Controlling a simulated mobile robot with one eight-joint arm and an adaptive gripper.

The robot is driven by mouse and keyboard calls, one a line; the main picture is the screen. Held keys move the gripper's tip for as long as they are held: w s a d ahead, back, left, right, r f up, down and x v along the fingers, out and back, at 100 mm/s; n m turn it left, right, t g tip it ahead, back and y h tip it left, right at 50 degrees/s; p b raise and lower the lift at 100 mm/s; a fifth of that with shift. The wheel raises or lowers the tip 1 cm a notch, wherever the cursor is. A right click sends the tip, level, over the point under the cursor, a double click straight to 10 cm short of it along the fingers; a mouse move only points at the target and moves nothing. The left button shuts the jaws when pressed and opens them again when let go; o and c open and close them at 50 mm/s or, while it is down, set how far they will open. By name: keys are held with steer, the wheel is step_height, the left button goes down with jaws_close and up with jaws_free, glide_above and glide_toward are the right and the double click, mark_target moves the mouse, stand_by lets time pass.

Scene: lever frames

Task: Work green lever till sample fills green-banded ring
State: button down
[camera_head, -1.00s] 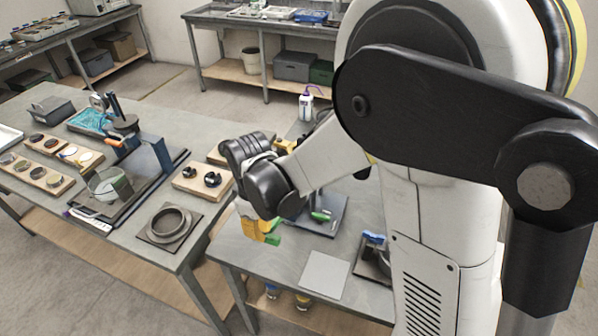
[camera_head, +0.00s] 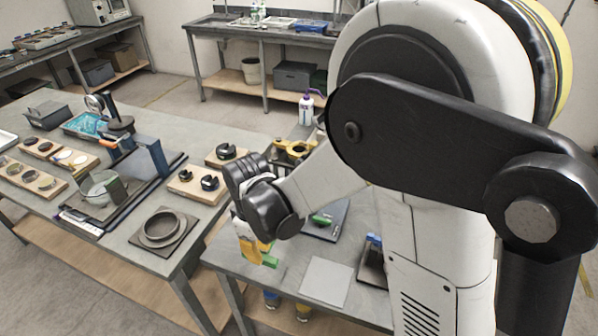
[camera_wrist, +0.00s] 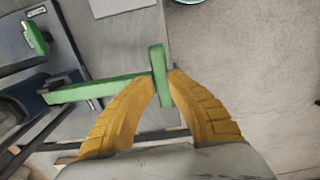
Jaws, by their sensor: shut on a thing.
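The green lever (camera_wrist: 95,90) shows in the wrist view as a long bar ending in a crosswise green grip (camera_wrist: 160,75). My gripper's yellow fingers (camera_wrist: 161,78) are closed on that grip, one tip on each side. In the head view my gripper (camera_head: 256,252) is at the left part of the near table, and the green grip (camera_head: 269,262) shows just below it. A small green block (camera_wrist: 36,38) sits on a blue-grey plate (camera_wrist: 12,45), also seen in the head view (camera_head: 321,220). I cannot make out the sample or the green-banded ring; my arm hides part of the apparatus.
A pale square plate (camera_head: 326,282) lies on the near table, beside a dark blue-topped device (camera_head: 373,258). The left table (camera_head: 125,240) holds a dark round ring on a plate (camera_head: 163,230) and wooden trays. A floor gap separates the tables.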

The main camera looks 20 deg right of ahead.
steer(key=shift+w+d, duration=0.1)
steer(key=shift+d, duration=0.05)
step_height(320, 180, up, 15)
steer(key=w+d+p, duration=0.1)
steer(key=p, duration=0.9)
steer(key=shift+w+f, duration=0.2)
steer(key=shift+w, duration=0.05)
